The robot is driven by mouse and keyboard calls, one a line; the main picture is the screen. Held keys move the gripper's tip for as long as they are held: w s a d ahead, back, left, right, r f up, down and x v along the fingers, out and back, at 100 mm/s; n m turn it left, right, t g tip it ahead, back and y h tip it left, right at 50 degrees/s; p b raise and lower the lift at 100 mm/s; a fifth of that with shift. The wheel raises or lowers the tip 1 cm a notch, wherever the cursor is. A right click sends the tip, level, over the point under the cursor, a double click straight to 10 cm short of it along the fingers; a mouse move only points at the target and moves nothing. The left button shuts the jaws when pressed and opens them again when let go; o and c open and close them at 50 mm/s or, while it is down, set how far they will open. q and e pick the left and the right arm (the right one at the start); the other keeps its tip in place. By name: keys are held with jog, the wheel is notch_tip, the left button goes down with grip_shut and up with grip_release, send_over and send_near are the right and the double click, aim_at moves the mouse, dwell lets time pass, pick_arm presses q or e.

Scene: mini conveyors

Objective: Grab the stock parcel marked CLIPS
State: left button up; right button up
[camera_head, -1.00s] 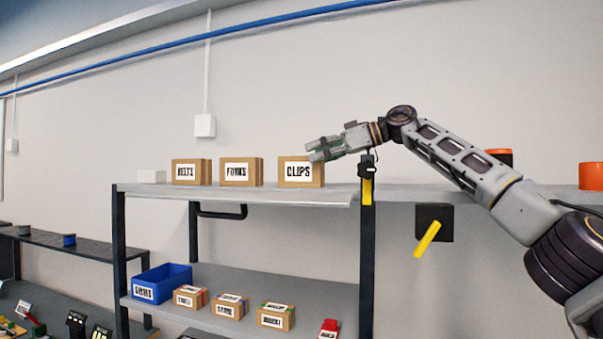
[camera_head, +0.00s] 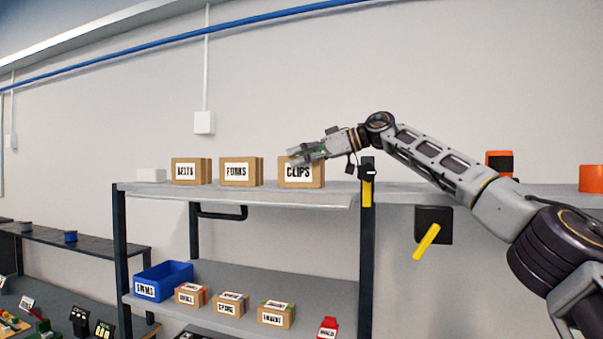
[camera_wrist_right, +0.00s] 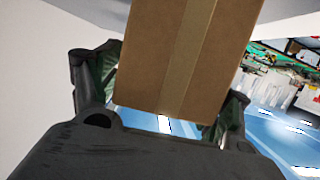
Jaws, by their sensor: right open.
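The parcel marked CLIPS (camera_head: 301,177) is a brown cardboard box with a white label, standing on the top shelf (camera_head: 240,195) at its right part. My right gripper (camera_head: 296,158) is at the top of this parcel and covers part of its upper edge in the head view. In the right wrist view the brown carton (camera_wrist_right: 178,55) with a tape strip lies between the two open fingers (camera_wrist_right: 165,105). Whether the fingers touch it I cannot tell. My left gripper is not in view.
The lower shelf holds a blue bin (camera_head: 163,281) and small boxes.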

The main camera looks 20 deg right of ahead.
jog(key=c, duration=1.1)
jog(key=shift+c, duration=0.2)
jog(key=shift+r, duration=0.1)
